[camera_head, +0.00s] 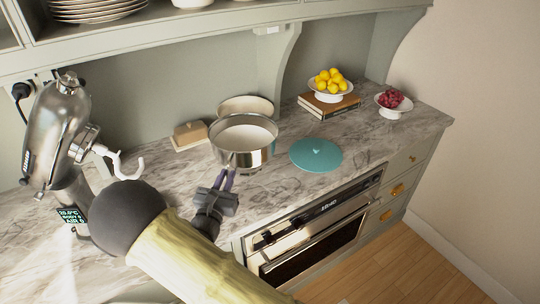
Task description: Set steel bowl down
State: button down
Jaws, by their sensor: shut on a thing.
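The steel bowl (244,152) is a shiny round bowl with a pale inside, upright over the marble counter in the middle of the view. My gripper (229,178) is at its near left side, with its fingers shut on the bowl's wall. The fingertips are partly lost against the bowl. I cannot tell whether the bowl's base touches the counter or hangs a little above it.
A cream bowl or dish (246,104) stands behind the steel bowl, partly hidden. A butter-dish-like box (189,134) is to the left, and a teal lid (316,154) lies to the right. A stand mixer (58,130) is at left; lemons (330,80) sit on books (328,106).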

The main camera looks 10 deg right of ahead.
jog(key=shift+f+p, duration=0.55)
jog(key=shift+f, duration=2.2)
jog(key=shift+w+f+p, duration=0.1)
jog(key=shift+f+p, duration=0.4)
jog(key=shift+f, duration=1.6)
jog(key=c, duration=1.4)
grip_release()
jog(key=shift+f, duration=0.1)
jog(key=shift+s+a, duration=0.1)
jog(key=shift+s, duration=0.1)
jog(key=b+v, duration=0.4)
jog(key=v, duration=0.7)
jog(key=shift+s+a, duration=0.2)
jog(key=shift+s, duration=0.15)
